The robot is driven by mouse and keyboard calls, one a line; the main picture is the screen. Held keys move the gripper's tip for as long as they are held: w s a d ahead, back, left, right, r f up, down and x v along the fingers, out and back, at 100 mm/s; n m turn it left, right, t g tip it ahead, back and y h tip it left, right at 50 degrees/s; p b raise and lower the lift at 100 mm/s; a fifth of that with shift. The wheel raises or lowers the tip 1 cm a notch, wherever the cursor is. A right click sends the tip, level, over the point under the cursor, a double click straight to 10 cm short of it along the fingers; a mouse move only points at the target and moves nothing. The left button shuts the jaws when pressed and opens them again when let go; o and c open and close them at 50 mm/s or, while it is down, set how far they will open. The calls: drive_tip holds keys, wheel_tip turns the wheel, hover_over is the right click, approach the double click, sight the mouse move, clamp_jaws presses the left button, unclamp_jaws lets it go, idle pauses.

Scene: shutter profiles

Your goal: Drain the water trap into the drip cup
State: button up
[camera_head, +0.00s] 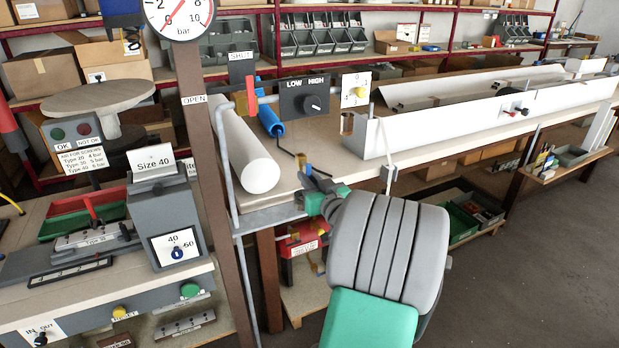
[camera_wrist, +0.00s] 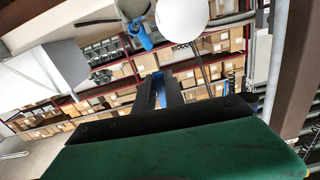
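My gripper (camera_head: 309,172) is at the front edge of the bench, near a small brass-coloured part (camera_head: 303,163). In the wrist view its two dark fingers (camera_wrist: 165,90) stand a little apart, with something blue showing in or behind the gap; I see nothing clearly held. Beyond the fingers, a grey rounded body (camera_wrist: 134,9) with a blue fitting (camera_wrist: 143,37) hangs at the top of the wrist view. It may be the water trap, but I cannot tell for sure. I cannot make out the drip cup in either view.
A white roll (camera_head: 246,150) lies on the bench (camera_head: 290,190) beside the brown post (camera_head: 205,150) and grey pipe. A red lever (camera_head: 251,97) stands near SHUT and OPEN labels. A pressure gauge (camera_head: 180,15) hangs above. A red box (camera_head: 302,243) sits below the bench.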

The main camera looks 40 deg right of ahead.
clamp_jaws()
